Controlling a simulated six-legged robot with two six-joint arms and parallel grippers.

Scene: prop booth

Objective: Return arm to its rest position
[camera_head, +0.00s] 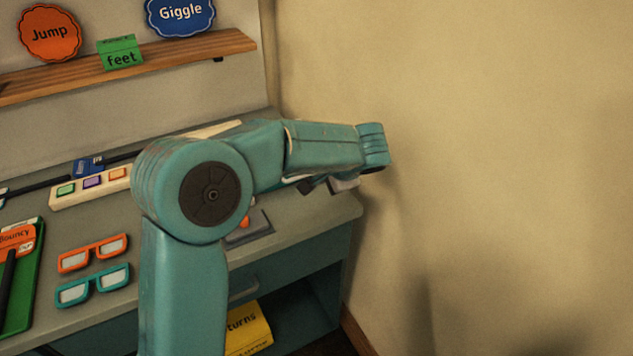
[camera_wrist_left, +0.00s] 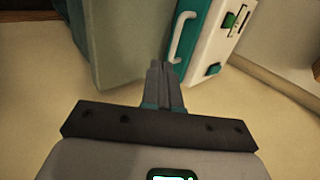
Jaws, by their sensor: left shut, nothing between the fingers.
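My left gripper (camera_wrist_left: 162,66) shows in the left wrist view with its two dark fingers together and nothing between them. In the head view my teal left arm rises from the bottom, bends at a large round joint and reaches right over the desk's right end towards the wall. The gripper there is mostly hidden by the arm. My right gripper is in neither view.
The desk (camera_head: 330,208) carries orange glasses (camera_head: 93,253), teal glasses (camera_head: 93,286), a button strip (camera_head: 90,188) and a green board (camera_head: 22,290). A wooden shelf (camera_head: 180,52) holds signs. A yellow item (camera_head: 248,330) sits below. A bare wall (camera_head: 480,160) stands at right.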

